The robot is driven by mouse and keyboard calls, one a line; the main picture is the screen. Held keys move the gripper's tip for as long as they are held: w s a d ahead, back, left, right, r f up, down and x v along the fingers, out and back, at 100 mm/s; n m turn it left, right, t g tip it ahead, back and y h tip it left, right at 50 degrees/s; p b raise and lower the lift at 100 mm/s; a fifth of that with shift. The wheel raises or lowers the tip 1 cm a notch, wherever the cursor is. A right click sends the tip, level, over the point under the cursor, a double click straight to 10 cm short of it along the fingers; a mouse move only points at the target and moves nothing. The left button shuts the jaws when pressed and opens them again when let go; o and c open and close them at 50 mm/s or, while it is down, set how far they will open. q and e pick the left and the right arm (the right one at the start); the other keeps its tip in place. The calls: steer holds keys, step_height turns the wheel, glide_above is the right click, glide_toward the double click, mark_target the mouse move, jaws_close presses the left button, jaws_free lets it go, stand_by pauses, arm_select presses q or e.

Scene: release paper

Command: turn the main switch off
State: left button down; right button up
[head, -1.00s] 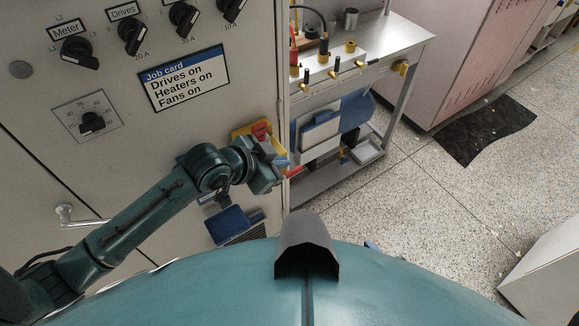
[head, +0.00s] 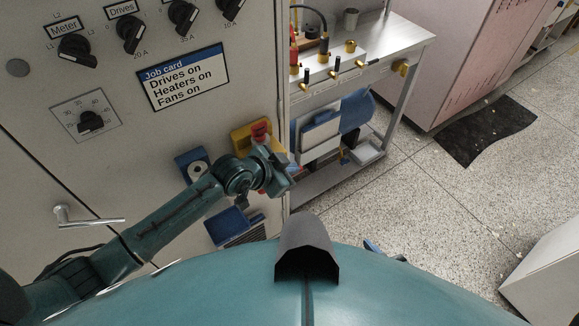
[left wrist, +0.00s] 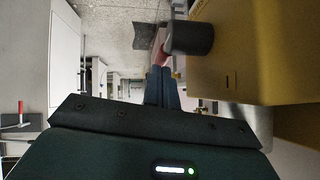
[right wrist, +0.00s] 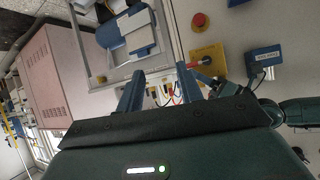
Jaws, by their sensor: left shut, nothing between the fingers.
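The main switch is a red handle on a yellow plate (head: 241,139) low on the cabinet's right side. The plate and its red handle (right wrist: 205,61) also show in the right wrist view. My left gripper (head: 284,163) is just below and right of the plate, shut and empty. In the left wrist view its closed fingertips (left wrist: 160,72) are close to a reddish part beside a dark round hub (left wrist: 190,38) on the yellow housing (left wrist: 230,60). I cannot tell if they touch. My right gripper (right wrist: 160,88) is open and empty, away from the cabinet.
A job card (head: 184,77) reads drives, heaters and fans on. Black rotary knobs (head: 75,47) sit above. A blue box (head: 193,168) is beside the yellow plate. A metal bench (head: 390,50) stands to the right. The floor beyond is open.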

arm_select(q)
steer(key=shift+f, duration=0.5)
arm_select(e)
steer(key=shift+r, duration=0.15)
